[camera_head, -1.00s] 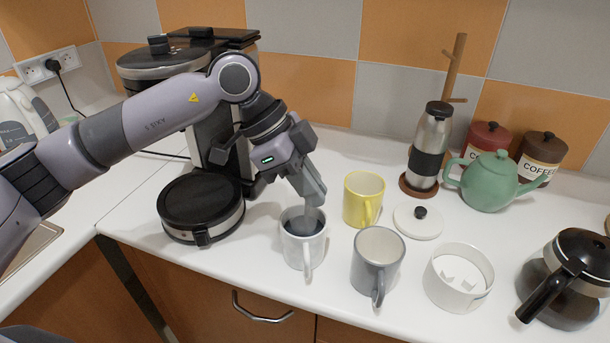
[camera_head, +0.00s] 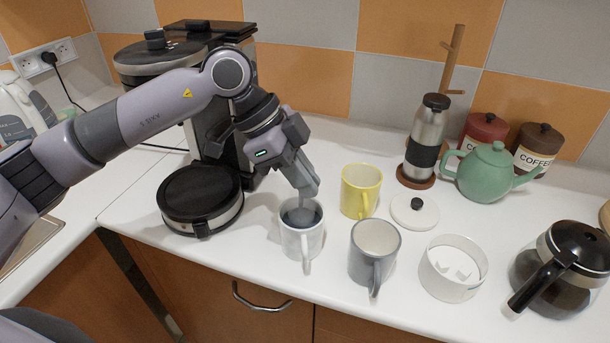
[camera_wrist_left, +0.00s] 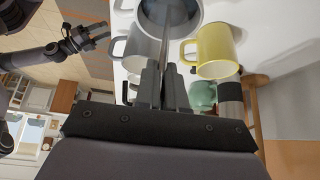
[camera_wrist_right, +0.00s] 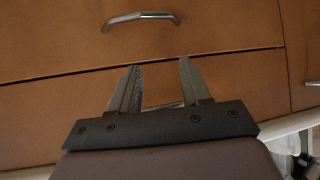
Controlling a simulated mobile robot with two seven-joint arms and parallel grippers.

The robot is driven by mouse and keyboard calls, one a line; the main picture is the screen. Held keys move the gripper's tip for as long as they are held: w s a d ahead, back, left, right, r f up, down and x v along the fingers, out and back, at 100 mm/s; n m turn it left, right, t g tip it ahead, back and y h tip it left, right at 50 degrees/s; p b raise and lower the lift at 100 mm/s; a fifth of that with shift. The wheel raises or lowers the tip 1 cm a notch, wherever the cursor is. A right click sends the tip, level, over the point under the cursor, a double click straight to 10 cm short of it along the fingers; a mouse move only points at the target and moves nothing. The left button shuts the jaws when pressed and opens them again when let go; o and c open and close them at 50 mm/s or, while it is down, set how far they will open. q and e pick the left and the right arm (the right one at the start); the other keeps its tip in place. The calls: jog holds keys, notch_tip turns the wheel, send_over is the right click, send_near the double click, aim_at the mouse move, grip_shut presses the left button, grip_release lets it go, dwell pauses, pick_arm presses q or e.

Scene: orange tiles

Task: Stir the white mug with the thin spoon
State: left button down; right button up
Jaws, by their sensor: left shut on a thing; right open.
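The white mug (camera_head: 302,242) stands on the counter with dark liquid inside, its handle toward the front. My left gripper (camera_head: 307,190) is just above its rim, pointing down, shut on the thin spoon. The spoon's thin handle (camera_wrist_left: 165,45) shows in the left wrist view and runs from the fingers into the white mug (camera_wrist_left: 190,22). The spoon's lower end is hidden in the mug. My right gripper (camera_wrist_right: 158,85) is open and empty in the right wrist view, in front of the wooden drawer fronts.
A grey mug (camera_head: 362,268) stands close to the right and a yellow mug (camera_head: 350,200) behind. A black round appliance (camera_head: 190,195) is at left. A white lid (camera_head: 413,216), white ring (camera_head: 437,280), teapot (camera_head: 484,178) and coffee pot (camera_head: 580,250) are at right.

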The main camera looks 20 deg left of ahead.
pick_arm(q)
jog(key=shift+s+r, duration=0.1)
jog(key=shift+r, duration=4.45)
jog(key=shift+r, duration=2.55)
